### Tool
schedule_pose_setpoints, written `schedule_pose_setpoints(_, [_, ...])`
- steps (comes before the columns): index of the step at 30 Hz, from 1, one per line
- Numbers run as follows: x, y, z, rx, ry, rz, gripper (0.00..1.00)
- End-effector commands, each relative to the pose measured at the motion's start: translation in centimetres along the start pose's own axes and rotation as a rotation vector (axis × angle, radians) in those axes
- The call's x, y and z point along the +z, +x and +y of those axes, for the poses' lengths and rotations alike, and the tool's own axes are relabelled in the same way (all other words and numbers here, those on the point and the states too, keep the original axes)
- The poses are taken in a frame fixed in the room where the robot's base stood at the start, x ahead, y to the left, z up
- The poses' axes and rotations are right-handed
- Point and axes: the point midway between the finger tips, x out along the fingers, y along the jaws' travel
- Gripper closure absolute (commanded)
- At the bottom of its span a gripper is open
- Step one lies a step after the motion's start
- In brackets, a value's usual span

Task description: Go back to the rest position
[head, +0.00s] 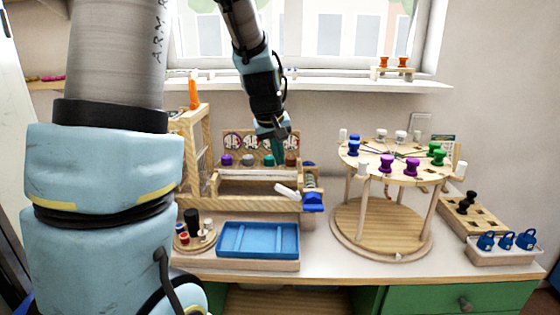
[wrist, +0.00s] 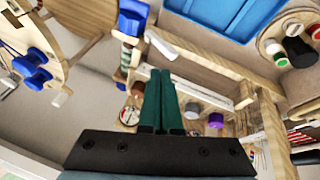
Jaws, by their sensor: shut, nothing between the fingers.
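My gripper (head: 276,152) hangs over the wooden bead board (head: 250,187) at the middle of the bench in the head view. In the wrist view its two green fingers (wrist: 158,92) are together, with nothing held between them. Behind the fingers the board's colored knobs show, among them a purple one (wrist: 216,120) and a grey one (wrist: 192,110). Part of the board behind my gripper is hidden.
A round wooden stand (head: 377,170) with purple, blue, green and white spools stands to the right. A blue tray (head: 258,255) lies in front. Blue padlock-like pieces (head: 506,241) sit at far right. A window sill (head: 330,83) runs behind.

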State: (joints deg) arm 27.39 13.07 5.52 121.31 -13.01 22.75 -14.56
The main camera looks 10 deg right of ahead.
Motion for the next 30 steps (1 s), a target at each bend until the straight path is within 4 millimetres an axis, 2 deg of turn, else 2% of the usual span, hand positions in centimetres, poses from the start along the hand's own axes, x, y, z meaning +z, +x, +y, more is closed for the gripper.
schedule_pose_setpoints(2, [-0.3,-0.6,0.1,0.0,0.0,0.0,1.0])
schedule_pose_setpoints(11, [-0.3,-0.5,0.1,0.0,0.0,0.0,1.0])
schedule_pose_setpoints(14, [0.1,-0.6,-0.8,-0.01,0.003,-0.007,1.0])
schedule_pose_setpoints(17, [1.7,-1.0,-4.0,-0.044,0.02,-0.03,1.0])
schedule_pose_setpoints(21, [6.4,-2.1,-10.5,-0.114,0.07,-0.097,1.0])
schedule_pose_setpoints(24, [10.0,-2.9,-14.2,-0.154,0.111,-0.148,1.0])
schedule_pose_setpoints(27, [12.9,-3.6,-16.7,-0.179,0.141,-0.189,1.0])
schedule_pose_setpoints(30, [14.6,-4.0,-18.0,-0.192,0.16,-0.213,1.0])
